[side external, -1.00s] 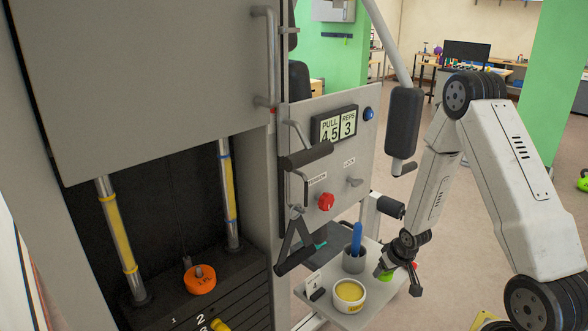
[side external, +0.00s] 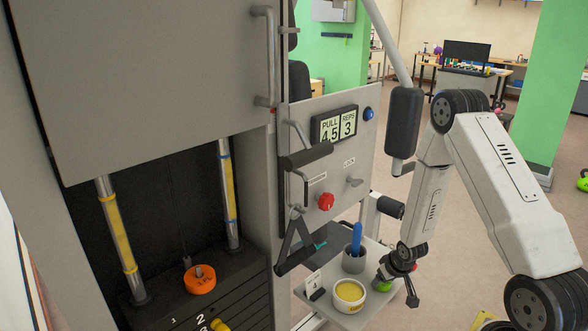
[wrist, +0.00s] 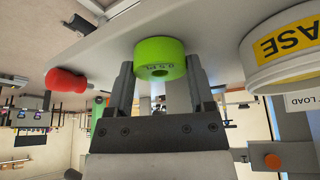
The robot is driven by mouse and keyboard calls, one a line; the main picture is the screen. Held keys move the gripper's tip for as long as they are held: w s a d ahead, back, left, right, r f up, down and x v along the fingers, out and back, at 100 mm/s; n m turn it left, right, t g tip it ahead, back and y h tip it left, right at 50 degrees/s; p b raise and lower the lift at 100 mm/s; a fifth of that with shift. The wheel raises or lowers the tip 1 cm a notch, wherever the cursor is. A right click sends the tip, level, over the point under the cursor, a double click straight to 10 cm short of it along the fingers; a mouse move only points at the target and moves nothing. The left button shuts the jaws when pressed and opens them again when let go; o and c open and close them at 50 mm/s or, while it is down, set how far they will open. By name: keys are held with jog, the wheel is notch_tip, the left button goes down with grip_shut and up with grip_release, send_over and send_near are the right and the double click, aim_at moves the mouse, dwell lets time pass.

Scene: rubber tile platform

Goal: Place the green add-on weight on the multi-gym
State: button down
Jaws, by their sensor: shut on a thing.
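The green add-on weight (wrist: 160,60) is a short green ring marked 0.5 PL. In the wrist view my gripper (wrist: 161,85) is shut on it, with one finger on each side. In the side view my gripper (side external: 396,282) is low over the right part of the small shelf, and the green weight (side external: 383,286) shows only in part there. I cannot tell whether it touches the shelf. The multi-gym's weight stack (side external: 240,290) is at the lower left, with an orange add-on weight (side external: 200,279) on its top plate.
The shelf (side external: 345,321) holds a white tub of yellow grease (side external: 349,293), a grey cup (side external: 354,262) with a blue item and a number card. A red-tipped item (wrist: 66,79) shows in the wrist view. A hanging handle (side external: 296,250) and control panel (side external: 360,140) stand between shelf and stack.

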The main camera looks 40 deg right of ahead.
jog(key=shift+f, duration=0.15)
grip_release()
jog(key=shift+r, duration=0.25)
jog(key=shift+v, duration=0.85)
jog(key=v, duration=1)
jog(key=shift+r, duration=0.1)
